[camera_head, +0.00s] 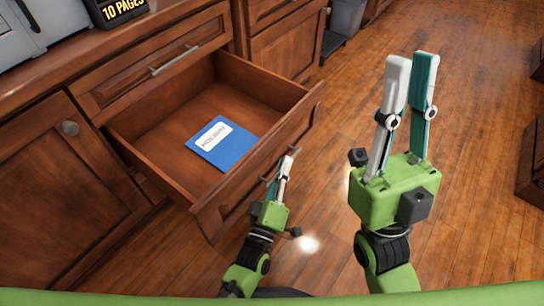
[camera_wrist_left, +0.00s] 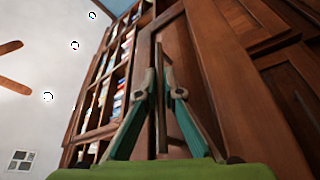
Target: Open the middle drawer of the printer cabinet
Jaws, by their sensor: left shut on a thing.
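The printer cabinet's middle drawer (camera_head: 262,160) stands well out below a closed upper drawer (camera_head: 140,77) in the head view. A blue booklet (camera_head: 226,147) with a white label lies inside it. My left gripper (camera_head: 286,168) is at the drawer's front and shut on its handle, which the fingers partly hide. In the left wrist view the fingers (camera_wrist_left: 163,92) close around the narrow handle bar (camera_wrist_left: 160,100). My right gripper (camera_head: 412,62) is raised to the right of the drawer, apart from it and empty. Its fingertips look close together, but any gap is unclear.
A cabinet door with a round knob (camera_head: 70,128) is left of the drawer. A grey bin (camera_head: 346,17) stands behind. Wood floor (camera_head: 480,120) is clear to the right.

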